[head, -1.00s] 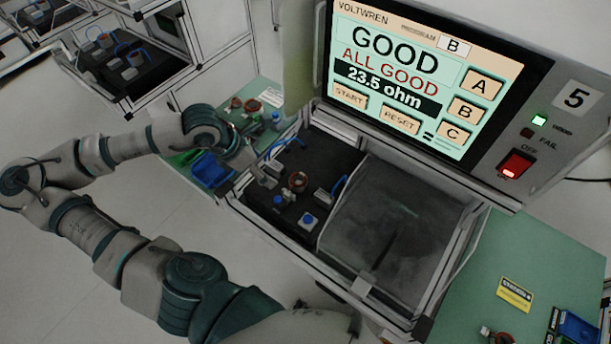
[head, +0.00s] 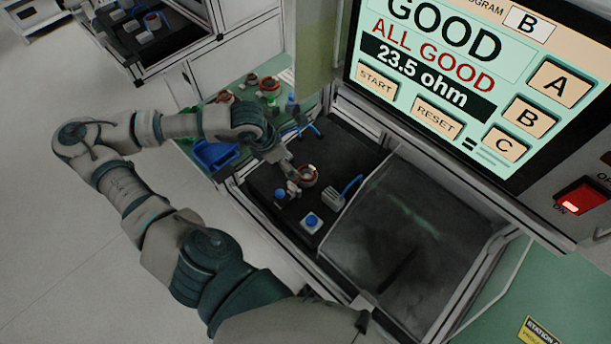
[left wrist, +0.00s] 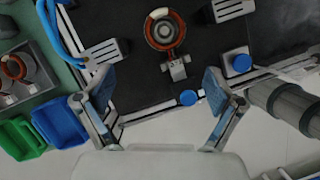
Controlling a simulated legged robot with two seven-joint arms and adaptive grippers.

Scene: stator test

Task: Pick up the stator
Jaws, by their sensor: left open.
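The stator (head: 307,176), a copper-coloured ring with a metal core, sits on the black test bed (head: 345,150). In the left wrist view the stator (left wrist: 165,30) lies beyond the fingertips, roughly centred between them, with a small grey block just below it. My left gripper (head: 288,172) is at the stator's left side in the head view. In the left wrist view my left gripper (left wrist: 158,80) is open and empty, its two fingers wide apart. I cannot tell how high the fingers are above the bed. My right gripper is not in view.
Grey clamp blocks with blue cables, one (left wrist: 108,52) at left, flank the stator. A blue button (head: 312,221) stands in front. A tilted dark cover (head: 410,230) is at right. Blue (left wrist: 60,122) and green (left wrist: 20,138) bins sit left. The tester screen (head: 450,70) reads GOOD.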

